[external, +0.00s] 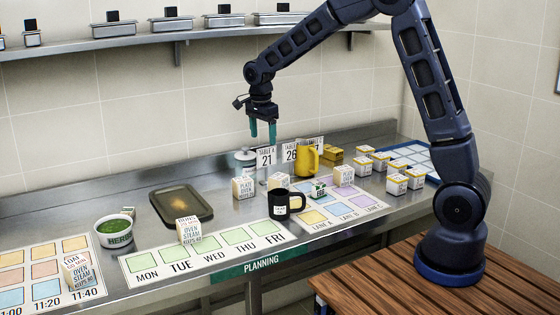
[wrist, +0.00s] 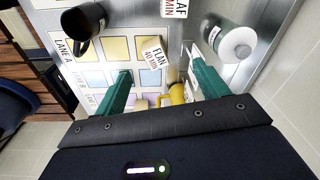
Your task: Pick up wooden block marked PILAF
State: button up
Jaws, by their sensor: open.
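A pale block with the partly cut-off word "LAF" and "MIN" (wrist: 174,8) lies at the top edge of the wrist view; it appears to be the PILAF block. In the external view it seems to match the left block (external: 243,187) by the canister, though its top word is unreadable there. A block marked FLAN (wrist: 154,53) sits nearer the middle of the wrist view. My gripper (external: 262,138) is open and empty, pointing down well above the counter. Its green fingers (wrist: 160,62) show on either side of the FLAN block in the wrist view, apart from it.
A dark tray (external: 181,203) lies left. Several blocks (external: 397,182) stand right. A shelf (external: 180,28) runs above.

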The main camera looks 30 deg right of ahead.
aim_at(243, 179)
jog(key=w+a+f+m, duration=0.1)
jog(key=a+f, duration=0.1)
jog(key=w+a+f, duration=0.1)
jog(key=a+f, duration=0.1)
jog(key=f, duration=0.1)
jog(key=w+a+f+m, duration=0.1)
jog(key=a+f, duration=0.2)
jog(key=shift+w+f+m+g+h, duration=0.15)
jog(key=shift+f+m+g+h, duration=0.05)
jog(key=shift+m+g+h, duration=0.1)
jog(key=f, duration=0.5)
jog(key=shift+d+f, duration=0.15)
jog(key=shift+d, duration=0.2)
jog(key=shift+w+d+f, duration=0.1)
jog(key=shift+f, duration=1.2)
jog(key=shift+w+d+f, duration=0.1)
jog(key=shift+f, duration=1.2)
jog(key=c, duration=1.1)
